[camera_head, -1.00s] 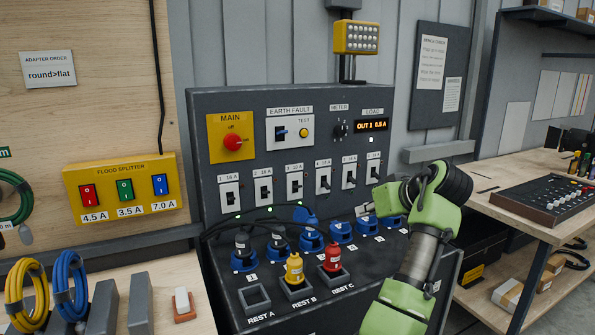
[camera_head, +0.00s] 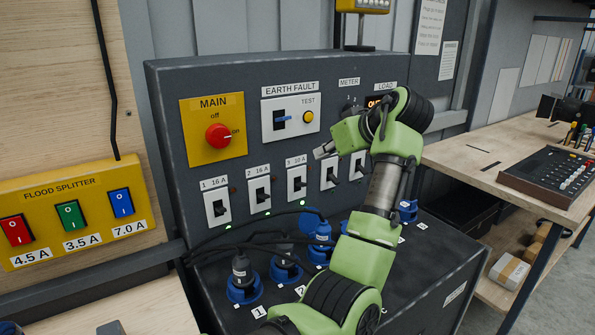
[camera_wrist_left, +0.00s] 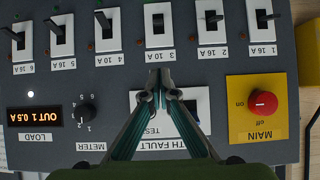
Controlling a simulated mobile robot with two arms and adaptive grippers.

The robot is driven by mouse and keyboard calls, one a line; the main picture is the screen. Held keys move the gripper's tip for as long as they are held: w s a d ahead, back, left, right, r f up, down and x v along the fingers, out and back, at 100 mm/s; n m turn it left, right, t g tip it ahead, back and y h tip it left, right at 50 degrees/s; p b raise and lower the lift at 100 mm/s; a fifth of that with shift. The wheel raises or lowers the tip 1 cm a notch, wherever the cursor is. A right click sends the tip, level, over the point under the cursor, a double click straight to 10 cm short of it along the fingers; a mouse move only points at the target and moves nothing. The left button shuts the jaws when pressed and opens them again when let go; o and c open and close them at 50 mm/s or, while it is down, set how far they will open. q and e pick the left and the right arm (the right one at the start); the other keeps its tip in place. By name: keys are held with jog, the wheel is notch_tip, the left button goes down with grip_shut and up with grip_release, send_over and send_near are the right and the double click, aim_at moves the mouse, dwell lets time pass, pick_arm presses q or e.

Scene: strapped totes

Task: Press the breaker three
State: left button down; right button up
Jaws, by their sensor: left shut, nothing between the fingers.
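Breaker three (camera_head: 297,182) is a white plate with a dark toggle, labelled "3 10 A", in the middle of the breaker row on the dark panel. It also shows in the upside-down left wrist view (camera_wrist_left: 159,27), at the top centre. My left gripper (camera_head: 324,151) is shut and empty, its tips just above and right of breaker three in the head view. In the left wrist view its fingertips (camera_wrist_left: 159,77) meet close to the breaker's label, over the earth fault plate. I cannot tell whether they touch the panel. My right gripper is not in view.
Breakers one (camera_head: 216,207) and two (camera_head: 258,192) stand left of breaker three; breaker four (camera_head: 329,172) stands right. The red main knob (camera_head: 219,136) and earth fault plate (camera_head: 291,118) are above. Blue sockets with plugged cables (camera_head: 243,286) lie below. My arm hides part of the panel's right side.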

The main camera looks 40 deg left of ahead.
pick_arm(q)
jog(key=shift+s+d, duration=0.1)
jog(key=shift+d, duration=0.1)
jog(key=p, duration=0.3)
send_over(302, 184)
jog(key=f, duration=0.5)
jog(key=shift+w+a+f, duration=0.2)
jog(key=shift+w+f, duration=0.05)
jog(key=shift+w, duration=0.15)
jog(key=shift+s+d+f+p, duration=0.1)
jog(key=shift+d+f+p, duration=0.15)
jog(key=shift+f, duration=0.4)
jog(key=shift+d+f+p, duration=0.2)
jog(key=shift+d+f, duration=0.05)
jog(key=shift+f, duration=0.35)
jog(key=shift+s+d+f, duration=0.15)
jog(key=shift+d+f, duration=0.15)
jog(key=shift+f, duration=0.35)
